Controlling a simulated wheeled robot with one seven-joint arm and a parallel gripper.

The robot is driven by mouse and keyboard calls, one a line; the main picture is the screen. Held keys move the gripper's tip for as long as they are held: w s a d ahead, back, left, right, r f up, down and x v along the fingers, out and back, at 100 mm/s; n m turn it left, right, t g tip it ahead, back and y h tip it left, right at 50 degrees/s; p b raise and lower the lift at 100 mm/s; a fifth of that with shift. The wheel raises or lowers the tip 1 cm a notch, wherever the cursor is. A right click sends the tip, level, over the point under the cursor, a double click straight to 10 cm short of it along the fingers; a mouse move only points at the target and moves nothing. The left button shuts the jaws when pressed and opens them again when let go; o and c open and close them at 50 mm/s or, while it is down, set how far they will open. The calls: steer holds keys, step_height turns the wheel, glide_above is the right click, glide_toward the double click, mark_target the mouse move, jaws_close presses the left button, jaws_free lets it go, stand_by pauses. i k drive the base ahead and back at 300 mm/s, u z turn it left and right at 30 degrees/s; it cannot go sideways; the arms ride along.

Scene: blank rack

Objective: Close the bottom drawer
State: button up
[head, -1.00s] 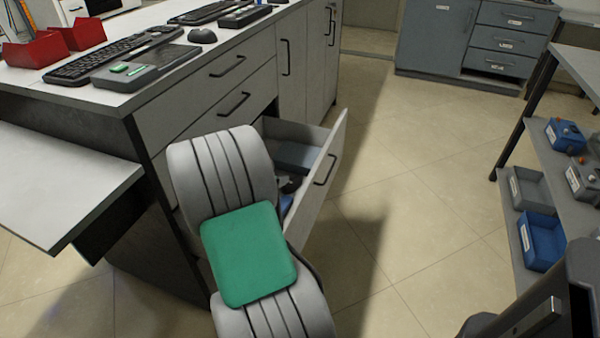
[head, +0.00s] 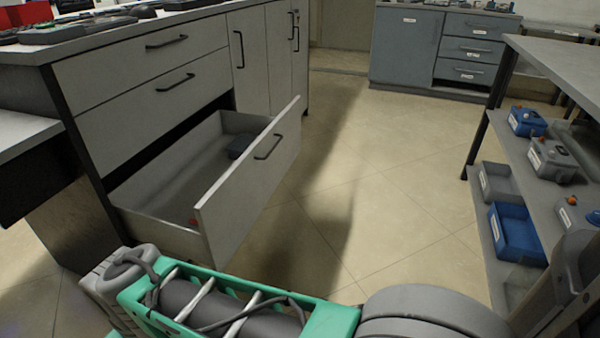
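The bottom drawer (head: 250,190) of the grey cabinet is pulled well out, in the middle left of the head view. Its front panel has a dark bar handle (head: 268,147) and faces right, towards the open floor. Inside lie a dark box-like object (head: 240,146) near the far end and a small red thing (head: 193,221) near the front. The two drawers above it, upper (head: 140,55) and middle (head: 165,95), are shut. My arm crosses the bottom of the view, below the drawer's near corner. My gripper's fingers do not show.
A shelf rack (head: 503,225) with blue and grey bins stands at the right. A blue-grey cabinet (head: 405,45) stands at the back. The tiled floor (head: 385,185) between drawer and rack is clear. A white side surface (head: 22,130) juts out at far left.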

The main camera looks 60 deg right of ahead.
mark_target(194, 178)
steer(key=u, duration=0.1)
steer(key=k, duration=0.5)
steer(key=z, duration=1.35)
steer(key=i, duration=1.05)
steer(key=z, duration=0.5)
steer(key=k, duration=0.85)
steer(key=u, duration=0.05)
